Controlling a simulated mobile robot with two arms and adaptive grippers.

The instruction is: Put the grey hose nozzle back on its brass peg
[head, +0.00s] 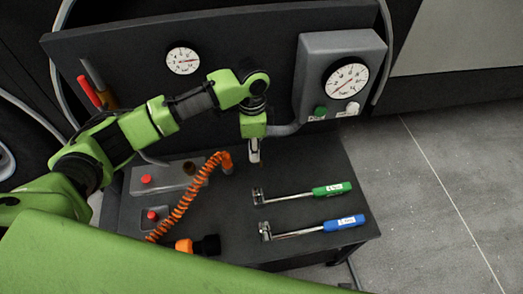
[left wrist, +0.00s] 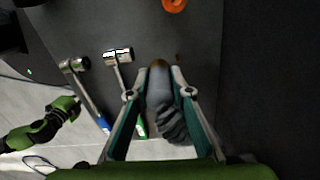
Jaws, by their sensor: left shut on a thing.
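My left gripper (head: 254,155) reaches down over the dark bench, in front of the upright panel. In the left wrist view its two fingers (left wrist: 160,94) are shut on the grey hose nozzle (left wrist: 160,92), a rounded grey body with a darker ribbed part towards the wrist. A brownish tip shows at its far end; I cannot tell whether this is part of the nozzle or the brass peg. In the head view the gripper mostly hides the nozzle. A green and black arm, seemingly mine on the right, ends in a gripper (left wrist: 68,104) too small to read.
Green-handled (head: 332,188) and blue-handled (head: 344,223) wrenches lie on the bench (head: 310,165), right of the gripper. An orange coiled hose (head: 186,198) and a grey box with a red button (head: 146,179) are to its left. A gauge box (head: 312,75) stands behind right.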

